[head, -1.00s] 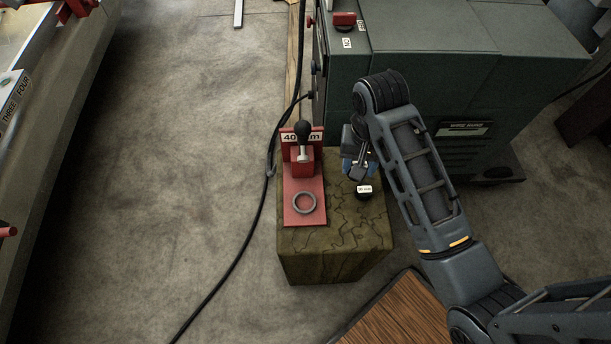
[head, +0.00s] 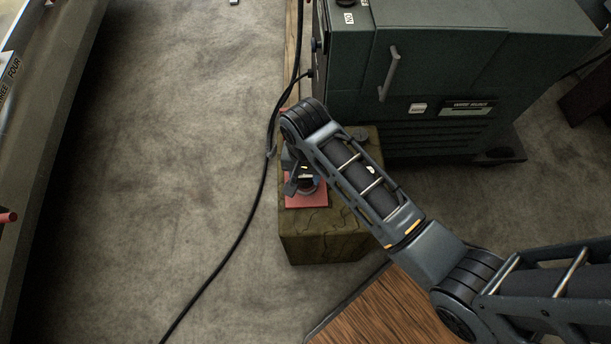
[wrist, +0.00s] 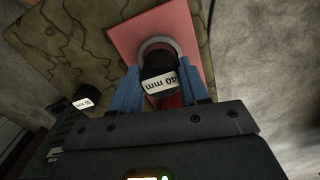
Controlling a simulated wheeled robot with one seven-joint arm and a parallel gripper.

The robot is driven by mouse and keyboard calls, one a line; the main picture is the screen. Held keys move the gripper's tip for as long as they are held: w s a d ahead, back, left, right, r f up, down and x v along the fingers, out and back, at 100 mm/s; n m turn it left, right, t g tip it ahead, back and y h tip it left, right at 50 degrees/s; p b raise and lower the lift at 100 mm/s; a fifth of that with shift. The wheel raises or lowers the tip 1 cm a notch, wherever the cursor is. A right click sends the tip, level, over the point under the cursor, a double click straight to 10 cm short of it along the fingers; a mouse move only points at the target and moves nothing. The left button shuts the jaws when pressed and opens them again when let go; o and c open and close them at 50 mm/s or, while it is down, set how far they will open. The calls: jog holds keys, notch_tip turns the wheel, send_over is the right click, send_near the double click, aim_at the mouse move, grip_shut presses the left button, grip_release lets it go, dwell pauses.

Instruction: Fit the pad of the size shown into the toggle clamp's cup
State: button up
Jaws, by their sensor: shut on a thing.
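My gripper (wrist: 160,90) is shut on a black pad (wrist: 154,64) with a white "40 mm" label, its blue fingers on either side. The pad overlaps the near part of the grey ring-shaped cup (wrist: 171,42) on the clamp's red base plate (wrist: 124,38). I cannot tell how far above the cup the pad is. In the head view, my gripper (head: 299,180) is over the red base plate (head: 305,201); my arm hides the clamp's handle and size sign. Another black pad with a white label (wrist: 83,102) stands left in the wrist view; its label is unreadable.
The clamp stands on a cracked, olive-brown block (head: 325,247). A dark round piece (head: 358,133) sits at the block's back right. A green machine cabinet (head: 450,70) is behind it. A black cable (head: 262,190) runs along the floor on the left.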

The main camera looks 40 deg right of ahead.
aim_at(305, 176)
jog(key=shift+f, duration=1.2)
jog(key=shift+f, duration=0.15)
jog(key=o, duration=1)
jog(key=shift+o, duration=0.2)
notch_tip(305, 176, up, 8)
jog(key=shift+f, duration=0.1)
